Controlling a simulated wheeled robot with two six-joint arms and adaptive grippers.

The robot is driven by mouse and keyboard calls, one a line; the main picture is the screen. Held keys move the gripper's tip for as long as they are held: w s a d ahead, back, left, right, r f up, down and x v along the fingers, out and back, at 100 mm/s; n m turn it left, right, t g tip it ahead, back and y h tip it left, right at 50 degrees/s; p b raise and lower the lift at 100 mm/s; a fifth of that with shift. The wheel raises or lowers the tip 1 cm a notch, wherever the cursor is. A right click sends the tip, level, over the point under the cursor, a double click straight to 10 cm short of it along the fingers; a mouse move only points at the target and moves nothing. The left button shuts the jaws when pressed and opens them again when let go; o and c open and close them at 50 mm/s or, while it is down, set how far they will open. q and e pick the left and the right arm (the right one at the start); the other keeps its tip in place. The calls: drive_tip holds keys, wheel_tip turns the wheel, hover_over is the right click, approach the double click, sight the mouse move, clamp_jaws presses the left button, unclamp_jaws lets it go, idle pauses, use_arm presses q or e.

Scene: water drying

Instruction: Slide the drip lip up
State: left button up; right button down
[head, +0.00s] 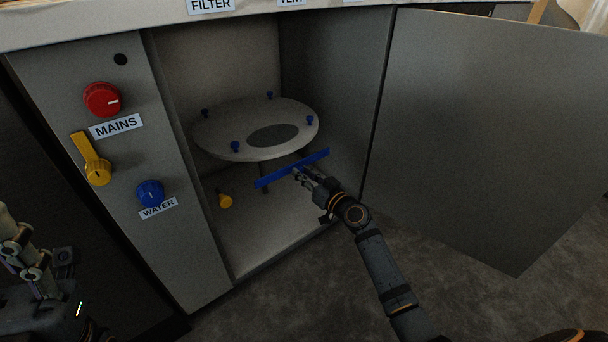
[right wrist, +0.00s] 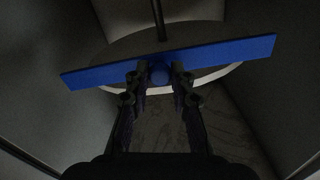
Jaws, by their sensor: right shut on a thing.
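The drip lip is a long flat blue bar (head: 290,170), slightly tilted, in front of and below the round grey plate inside the open cabinet. My right gripper (head: 299,173) reaches in from the lower right and is shut on it near its middle. In the right wrist view the blue bar (right wrist: 215,54) spans most of the frame, with a round blue knob (right wrist: 159,74) between the fingertips of my right gripper (right wrist: 160,76). My left arm shows at the lower left edge of the head view; its fingertips cannot be made out.
The round plate (head: 216,133) bears several small blue knobs and a dark oval. A yellow knob (head: 225,201) sits low inside. The cabinet door (head: 490,130) stands open at right. The left panel carries a red knob (head: 102,99), a yellow lever (head: 96,165) and a blue knob (head: 150,193).

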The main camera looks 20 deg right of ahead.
wheel_tip(320, 180, up, 6)
drive_tip(key=p, duration=0.3)
drive_tip(key=shift+f, duration=0.25)
drive_tip(key=c, duration=1.2)
unclamp_jaws()
drive_tip(key=shift+o, duration=0.4)
drive_tip(key=shift+s, duration=0.1)
drive_tip(key=v, duration=1.2)
